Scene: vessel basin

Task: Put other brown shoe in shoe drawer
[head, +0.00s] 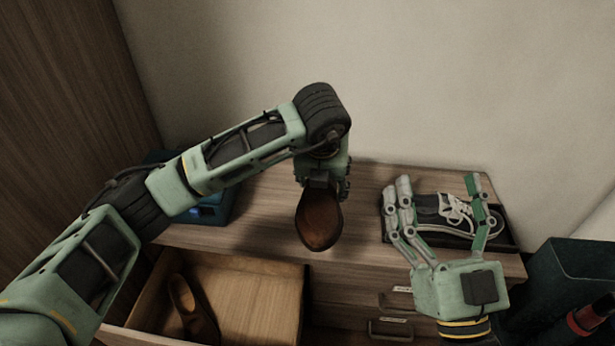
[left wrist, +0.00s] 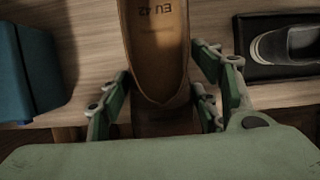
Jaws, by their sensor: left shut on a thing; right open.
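A brown shoe (head: 320,218) hangs from my left gripper (head: 322,182), which is shut on it above the dresser top. In the left wrist view the shoe (left wrist: 160,50) lies between the fingers of the gripper (left wrist: 158,100), with "EU 42" printed on its insole. The open shoe drawer (head: 255,300) is at the lower left in the head view. Another brown shoe (head: 192,308) lies at the left inside it. My right gripper (head: 438,190) is open and empty, in front of the right part of the dresser top.
A black-and-white sneaker (head: 452,212) sits in a dark tray (head: 498,238) on the dresser top (head: 268,232); my right gripper partly covers it. A blue box (head: 215,208) stands at the left, behind my left arm. A dark bin (head: 570,275) is at the right. The drawer's right part is empty.

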